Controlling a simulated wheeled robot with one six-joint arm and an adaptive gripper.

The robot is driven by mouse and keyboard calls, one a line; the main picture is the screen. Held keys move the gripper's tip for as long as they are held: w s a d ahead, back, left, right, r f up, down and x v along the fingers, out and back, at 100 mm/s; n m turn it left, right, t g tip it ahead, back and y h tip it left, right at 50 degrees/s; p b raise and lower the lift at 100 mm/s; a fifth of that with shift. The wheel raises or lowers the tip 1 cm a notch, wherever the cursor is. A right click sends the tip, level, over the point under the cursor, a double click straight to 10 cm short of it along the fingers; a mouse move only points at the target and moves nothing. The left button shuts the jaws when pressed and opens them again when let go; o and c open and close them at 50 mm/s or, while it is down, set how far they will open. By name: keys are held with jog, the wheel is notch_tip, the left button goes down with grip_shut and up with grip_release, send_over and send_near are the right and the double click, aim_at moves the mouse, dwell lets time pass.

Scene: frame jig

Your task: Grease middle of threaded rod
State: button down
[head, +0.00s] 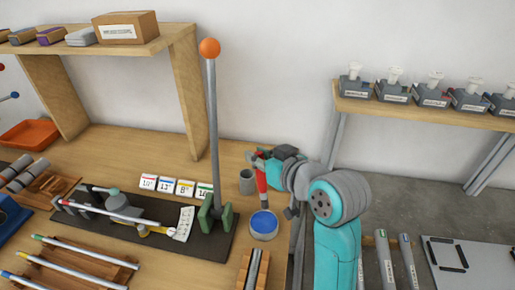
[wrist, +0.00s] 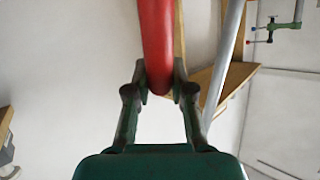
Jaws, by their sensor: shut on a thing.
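My gripper (head: 261,160) is shut on a red-handled tool (head: 261,178), which looks like a brush. The red handle (wrist: 158,45) runs between the two fingers in the wrist view. In the head view the tool points down, its lower end just above or at a round tin with blue content (head: 264,223); I cannot tell whether they touch. A thin rod with a red end (head: 90,208) lies on the dark jig plate (head: 205,247) to the left. Its thread is too small to make out.
A tall grey lever with an orange ball (head: 209,48) stands in a green bracket (head: 217,215), close left of the tin. Coloured-end rods lie in a wooden rack (head: 75,262). Number cards (head: 166,185) stand behind the jig.

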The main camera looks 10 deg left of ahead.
aim_at(259, 177)
jog(key=shift+f, duration=3.45)
jog(key=shift+r, duration=3.55)
